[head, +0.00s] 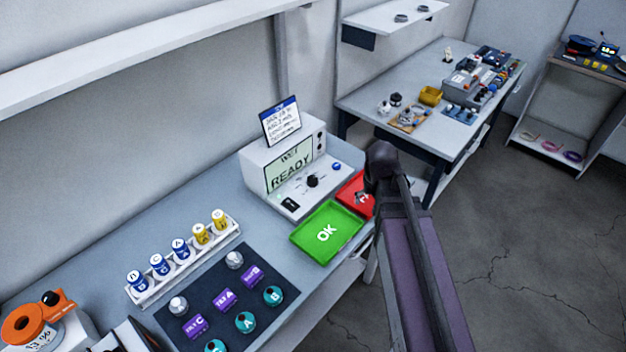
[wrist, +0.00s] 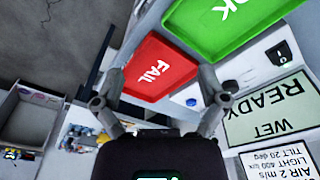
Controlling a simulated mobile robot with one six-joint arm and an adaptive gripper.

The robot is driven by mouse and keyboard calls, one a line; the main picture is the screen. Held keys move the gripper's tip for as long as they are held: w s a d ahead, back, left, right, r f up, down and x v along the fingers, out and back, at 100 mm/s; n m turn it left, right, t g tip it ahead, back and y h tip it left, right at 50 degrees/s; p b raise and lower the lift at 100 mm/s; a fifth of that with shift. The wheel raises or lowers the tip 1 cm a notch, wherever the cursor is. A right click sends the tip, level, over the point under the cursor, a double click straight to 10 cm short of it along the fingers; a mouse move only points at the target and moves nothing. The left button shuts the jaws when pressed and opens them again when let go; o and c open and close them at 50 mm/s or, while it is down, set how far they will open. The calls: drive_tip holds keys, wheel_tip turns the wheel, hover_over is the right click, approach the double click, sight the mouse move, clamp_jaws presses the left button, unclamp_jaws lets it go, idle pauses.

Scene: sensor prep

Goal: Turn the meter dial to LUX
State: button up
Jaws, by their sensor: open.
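The meter (head: 262,157) is a white box on the bench, with a lit screen reading "WET READY" and a sloped front panel. Its black dial (head: 313,181) sits on that panel; the marks around it are too small to read. In the wrist view the screen (wrist: 268,110) appears upside down at the right, and the dark dial (wrist: 230,87) shows partly, close to the right fingertip. My gripper (wrist: 160,101) is open and empty, with its fingers spread over the area beside the red tray. In the head view my arm hides the gripper.
A green OK tray (head: 345,220) and a red FAIL tray (head: 352,190) lie before the meter, the red one partly behind my arm. A card (head: 281,122) stands on the meter. A dark mat (head: 207,268) with capped pots and a vial rack (head: 150,293) lie left.

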drive_tip(key=w+a+t, duration=0.2)
drive_tip(key=w+a, duration=0.7)
drive_tip(key=n+t, duration=0.1)
approach(313, 179)
drive_tip(key=v, duration=0.4)
drive_tip(key=shift+s+d+y, duration=0.15)
drive_tip(key=shift+d+y, duration=0.2)
drive_tip(key=shift+y, duration=0.05)
drive_tip(key=shift+f, duration=0.15)
drive_tip(key=b+x, duration=1.3)
drive_tip(key=shift+w+f, duration=0.25)
drive_tip(key=c, duration=1.1)
